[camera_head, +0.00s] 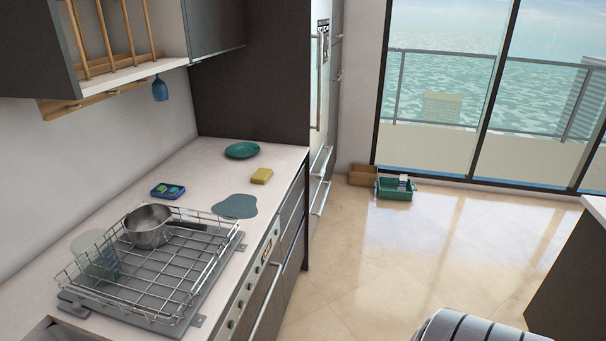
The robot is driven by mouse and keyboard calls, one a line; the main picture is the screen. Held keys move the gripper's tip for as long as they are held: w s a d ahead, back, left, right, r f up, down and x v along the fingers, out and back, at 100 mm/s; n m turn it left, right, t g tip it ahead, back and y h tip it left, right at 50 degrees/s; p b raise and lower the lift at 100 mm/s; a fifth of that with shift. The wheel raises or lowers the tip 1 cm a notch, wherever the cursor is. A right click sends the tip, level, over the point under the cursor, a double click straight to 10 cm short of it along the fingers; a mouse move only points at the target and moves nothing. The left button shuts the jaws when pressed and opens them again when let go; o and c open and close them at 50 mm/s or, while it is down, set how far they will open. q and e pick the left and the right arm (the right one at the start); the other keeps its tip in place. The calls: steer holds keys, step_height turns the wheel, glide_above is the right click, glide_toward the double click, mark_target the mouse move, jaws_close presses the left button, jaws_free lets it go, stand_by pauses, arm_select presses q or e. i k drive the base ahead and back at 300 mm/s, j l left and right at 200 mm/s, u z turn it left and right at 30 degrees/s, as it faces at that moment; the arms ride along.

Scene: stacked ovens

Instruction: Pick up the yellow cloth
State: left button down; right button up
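A small yellow block-like item (262,176), which looks like the yellow cloth or a sponge, lies on the white counter (205,160) near its right edge. It sits just right of and in front of a green plate (242,150), and behind a flat grey-green patch (235,206). Nothing covers it. Neither of my grippers shows in the head view, so nothing is seen touching the yellow item.
A wire rack (165,270) holding a metal pan (150,228) fills the near counter. A small blue tray (168,191) lies behind it. A green crate (395,190) and brown box (363,175) stand on the otherwise mostly clear floor.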

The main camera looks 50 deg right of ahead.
mark_target(261, 176)
steer(key=z, duration=1.3)
steer(key=i, duration=0.1)
